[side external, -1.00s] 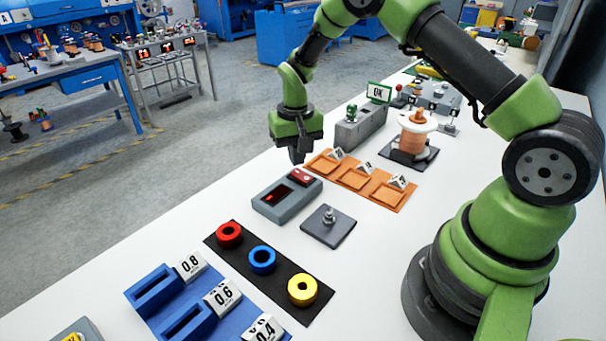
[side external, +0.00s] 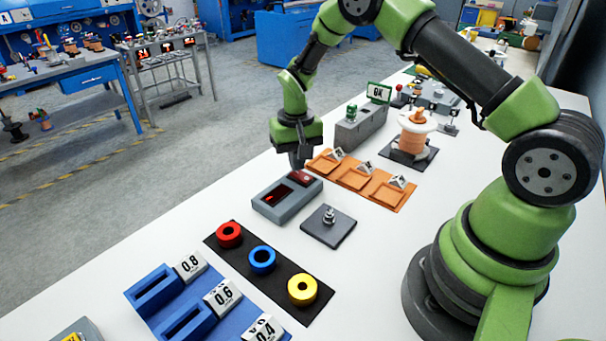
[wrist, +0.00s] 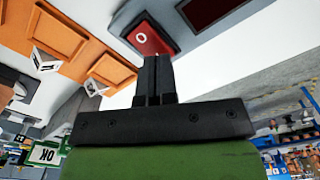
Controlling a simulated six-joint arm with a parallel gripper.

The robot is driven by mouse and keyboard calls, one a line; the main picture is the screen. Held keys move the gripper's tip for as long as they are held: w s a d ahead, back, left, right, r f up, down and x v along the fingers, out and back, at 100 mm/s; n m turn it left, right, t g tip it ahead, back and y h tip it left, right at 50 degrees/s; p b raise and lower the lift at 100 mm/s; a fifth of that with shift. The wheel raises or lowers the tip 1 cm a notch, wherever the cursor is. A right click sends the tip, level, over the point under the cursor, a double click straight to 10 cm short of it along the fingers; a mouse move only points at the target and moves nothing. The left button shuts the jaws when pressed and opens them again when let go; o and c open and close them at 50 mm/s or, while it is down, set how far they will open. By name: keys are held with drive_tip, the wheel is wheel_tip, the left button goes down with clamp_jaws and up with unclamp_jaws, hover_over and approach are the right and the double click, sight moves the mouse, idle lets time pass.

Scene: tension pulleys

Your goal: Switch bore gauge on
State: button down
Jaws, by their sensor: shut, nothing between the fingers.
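The bore gauge (side external: 280,207) is a grey box on the white table, with a dark window showing a red mark. A red rocker switch (side external: 303,177) sits at its far right end. In the wrist view the switch (wrist: 149,38) shows a white circle mark on its near part, and the gauge's dark window (wrist: 205,10) is beside it. My gripper (side external: 298,165) points down, shut and empty, with its fingertips just behind the switch. In the wrist view the closed fingers (wrist: 154,65) overlap the switch's lower edge; I cannot tell whether they touch it.
Orange trays (side external: 357,180) with small tent signs lie right of the gauge. A dark plate with a metal post (side external: 328,225) stands in front of it. Red, blue and yellow rings lie on a black strip (side external: 283,293). A copper spool (side external: 415,135) stands further back.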

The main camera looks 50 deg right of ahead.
drive_tip(key=shift+f, duration=0.55)
drive_tip(key=shift+r, duration=3.45)
drive_tip(key=shift+r, duration=0.1)
